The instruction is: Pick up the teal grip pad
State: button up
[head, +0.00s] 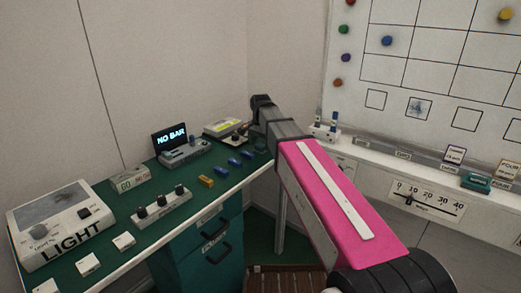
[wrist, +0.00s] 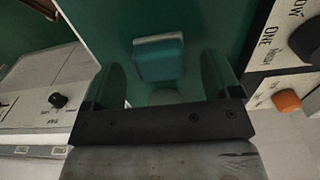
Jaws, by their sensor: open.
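In the wrist view, the teal grip pad (wrist: 158,60) lies on a dark green surface, with a pale grey strip along its far edge. My gripper (wrist: 162,72) is open, with one finger to the left of the pad and one to the right. I see gaps between the pad and both fingers, and nothing is held. I cannot tell how high the fingers are above the surface. In the head view, my arm reaches to the far end of the green bench (head: 222,187). The fingers are not clear there, and I cannot make out the pad for certain.
The bench holds a LIGHT box (head: 62,222), a knob panel (head: 160,208), a NO BAR display (head: 170,137), a brass block (head: 206,181) and several blue pieces. A grey machine (wrist: 45,90) and a black-and-white panel (wrist: 275,75) flank my gripper. Another teal item (head: 476,181) sits on the right ledge.

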jog(key=shift+f, duration=0.9)
jog(key=c, duration=1)
jog(key=shift+r, duration=0.1)
jog(key=shift+r, duration=0.45)
jog(key=r, duration=0.3)
jog(key=shift+s+a+r, duration=0.2)
jog(key=shift+r, duration=0.05)
jog(key=s+a+r, duration=0.4)
jog(key=s+a, duration=0.1)
jog(key=s+a+r, duration=0.2)
jog(key=s, duration=0.1)
jog(key=shift+a+r, duration=0.25)
jog(key=shift+a, duration=0.05)
jog(key=shift+o, duration=0.3)
jog(key=shift+d, duration=0.1)
